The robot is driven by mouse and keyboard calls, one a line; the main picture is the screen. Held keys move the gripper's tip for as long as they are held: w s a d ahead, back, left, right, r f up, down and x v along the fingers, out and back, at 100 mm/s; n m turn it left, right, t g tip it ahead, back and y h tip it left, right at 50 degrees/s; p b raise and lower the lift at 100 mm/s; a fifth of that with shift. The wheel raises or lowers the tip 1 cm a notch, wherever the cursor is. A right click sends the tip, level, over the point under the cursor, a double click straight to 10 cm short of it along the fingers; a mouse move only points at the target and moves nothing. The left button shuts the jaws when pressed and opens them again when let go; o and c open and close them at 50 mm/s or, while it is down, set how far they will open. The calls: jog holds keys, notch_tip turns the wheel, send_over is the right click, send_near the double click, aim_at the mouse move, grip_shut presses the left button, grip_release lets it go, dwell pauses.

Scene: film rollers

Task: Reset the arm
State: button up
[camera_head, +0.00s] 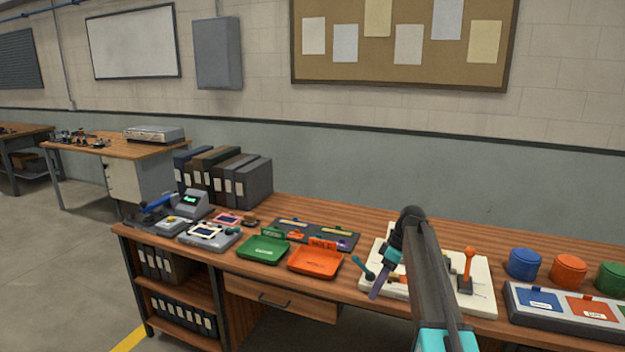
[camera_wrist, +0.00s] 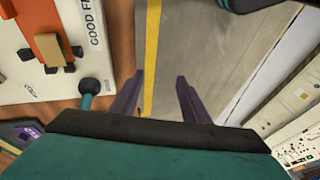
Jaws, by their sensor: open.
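My gripper (camera_head: 377,290) has two purple fingers and hangs at the bench's front edge, in front of a white board fixture (camera_head: 484,268). In the wrist view my gripper (camera_wrist: 160,80) is open, with nothing between its fingers but the floor and a yellow floor line beyond. My dark arm runs from the lower right of the head view up to a bend and down to the wrist, hiding part of the fixture.
An orange tray (camera_head: 315,262) and a green tray (camera_head: 263,249) lie left of my gripper. An orange-handled lever (camera_head: 468,265) stands on the fixture. Blue, orange and green round containers stand behind a grey labelled box (camera_head: 560,325) at right. The space before the bench is clear.

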jog(key=s+a+f+m+g+h, duration=0.1)
jog(key=s+f+m, duration=0.1)
jog(key=s+f, duration=0.65)
jog(key=s+a+f+m, duration=0.1)
jog(key=s+f+m, duration=0.35)
jog(key=f, duration=0.75)
jog(key=s+a+f+m+g+h, duration=0.1)
jog(key=s+a+f, duration=0.1)
jog(key=s+f, duration=0.7)
jog(key=s+f+m+h, duration=0.1)
jog(key=s+f, duration=0.4)
jog(key=s, duration=0.4)
jog(key=s+f+m+g, duration=0.1)
jog(key=s+f, duration=0.3)
jog(key=s, duration=0.6)
jog(key=s+f+m+h, duration=0.1)
jog(key=s+f+m, duration=0.2)
jog(key=s, duration=0.7)
notch_tip(320, 180, down, 3)
jog(key=shift+s+d+r+g+h, duration=0.2)
jog(key=shift+d+g+h, duration=0.1)
jog(key=shift+d+g, duration=0.1)
